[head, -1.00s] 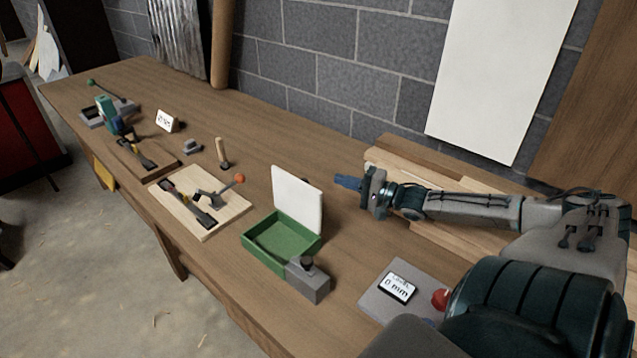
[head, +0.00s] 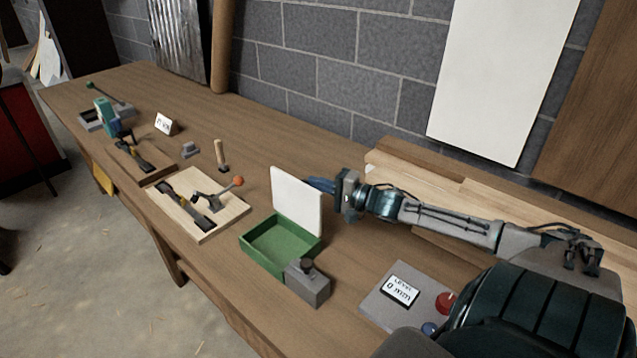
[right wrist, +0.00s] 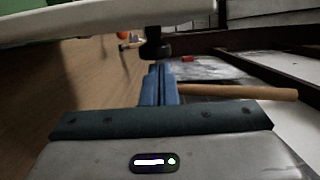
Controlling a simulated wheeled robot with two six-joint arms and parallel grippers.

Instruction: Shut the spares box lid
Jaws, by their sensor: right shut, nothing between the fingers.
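The spares box is a green open tray (head: 280,248) on the workbench in the head view. Its white lid (head: 296,200) stands upright along the box's back edge, open. In the right wrist view the lid (right wrist: 110,18) crosses the top left as a pale slab, with a bit of green at the corner. My right gripper (head: 318,185) has its blue fingers at the upper right edge of the lid, on its back side; I cannot tell whether they touch. The fingers (right wrist: 160,84) are shut and empty in the wrist view. My left gripper is out of view.
A grey block with a dark knob (head: 308,282) stands against the box's front right. A grey panel with a display and red button (head: 400,293) lies to the right. A wooden board with a toggle clamp (head: 198,208) lies left of the box. A block wall is behind.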

